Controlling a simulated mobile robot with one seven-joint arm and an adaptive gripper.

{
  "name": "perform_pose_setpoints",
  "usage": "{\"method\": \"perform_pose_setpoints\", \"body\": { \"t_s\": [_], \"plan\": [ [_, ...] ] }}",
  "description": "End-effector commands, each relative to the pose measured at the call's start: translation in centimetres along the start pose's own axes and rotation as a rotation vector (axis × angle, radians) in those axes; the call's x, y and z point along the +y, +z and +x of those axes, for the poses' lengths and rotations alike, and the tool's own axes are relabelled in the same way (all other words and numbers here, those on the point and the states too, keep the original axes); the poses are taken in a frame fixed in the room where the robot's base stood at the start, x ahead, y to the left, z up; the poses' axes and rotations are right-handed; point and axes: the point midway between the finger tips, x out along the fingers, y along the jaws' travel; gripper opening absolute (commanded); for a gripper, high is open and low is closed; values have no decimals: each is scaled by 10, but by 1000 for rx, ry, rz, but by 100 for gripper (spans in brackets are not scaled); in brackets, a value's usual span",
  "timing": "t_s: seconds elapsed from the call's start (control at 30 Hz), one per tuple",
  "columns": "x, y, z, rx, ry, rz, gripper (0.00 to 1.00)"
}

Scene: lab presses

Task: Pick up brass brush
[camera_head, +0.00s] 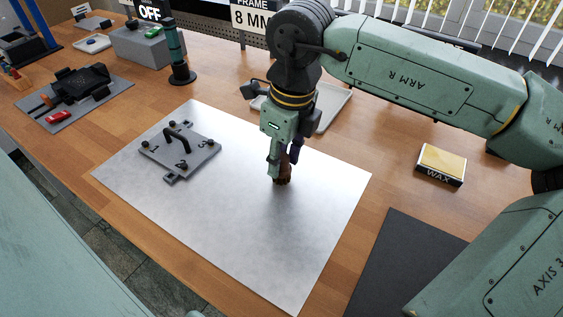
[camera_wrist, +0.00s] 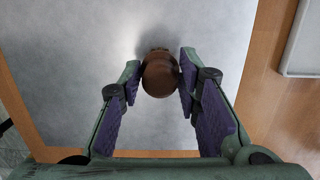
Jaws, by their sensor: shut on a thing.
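A brown rounded object, which I take to be the handle of the brass brush (camera_wrist: 160,75), is between my fingers in the wrist view. In the head view the brush (camera_head: 284,172) shows as a dark brown piece under my gripper, over the metal sheet (camera_head: 245,235). My gripper (camera_head: 283,170) points down and is shut on it; the purple finger pads also show in the wrist view (camera_wrist: 158,85). The bristles are hidden or too small to make out. I cannot tell whether the brush touches the sheet.
A grey plate with a black handle and numbered knobs (camera_head: 180,152) lies on the sheet to the left. A yellow-topped WAX box (camera_head: 441,165) is on the right, and a pale tray (camera_head: 330,108) is behind my gripper. The sheet's front is clear.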

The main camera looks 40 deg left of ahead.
Motion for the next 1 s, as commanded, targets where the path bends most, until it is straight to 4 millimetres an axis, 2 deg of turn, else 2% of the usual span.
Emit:
{"method": "perform_pose_setpoints", "body": {
  "t_s": [0.27, 0.43, 0.8, 1.0],
  "plan": [
    [-1, 2, -11, 0, -3, 0, 2],
    [-1, 5, -35, -1, -5, 2, 2],
    [91, 7, -40, 1, -4, -4, 2],
    [131, 9, -44, 1, -3, -3, 2]
  ]
}}
